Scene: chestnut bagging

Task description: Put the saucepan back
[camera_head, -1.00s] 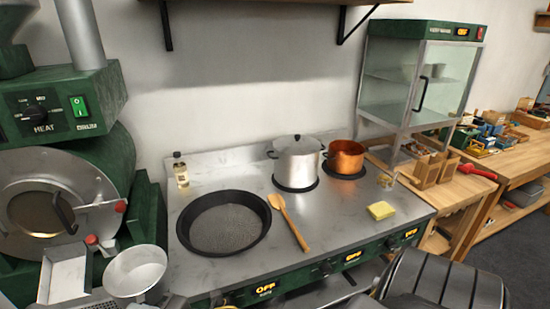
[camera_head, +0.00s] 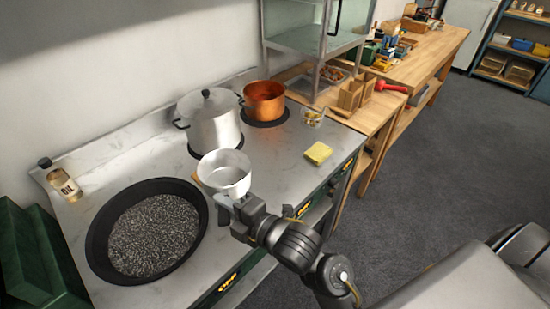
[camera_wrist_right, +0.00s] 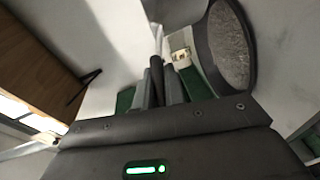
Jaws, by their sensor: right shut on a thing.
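The saucepan (camera_head: 224,173) is a small silver round pan, held above the stove's front part. My right gripper (camera_head: 226,203) is shut on it at its near side. The pan looks about level, and its inside looks empty. The stove top (camera_head: 265,158) is bare metal right of the saucepan. My left gripper is not in view.
A black pan (camera_head: 100,237) of dark grains sits left on the stove. Behind stand a lidded steel pot (camera_head: 213,125) and a copper pot (camera_head: 264,101). An oil bottle (camera_head: 65,185), a yellow sponge (camera_head: 318,153) and a small glass (camera_head: 313,117) are nearby.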

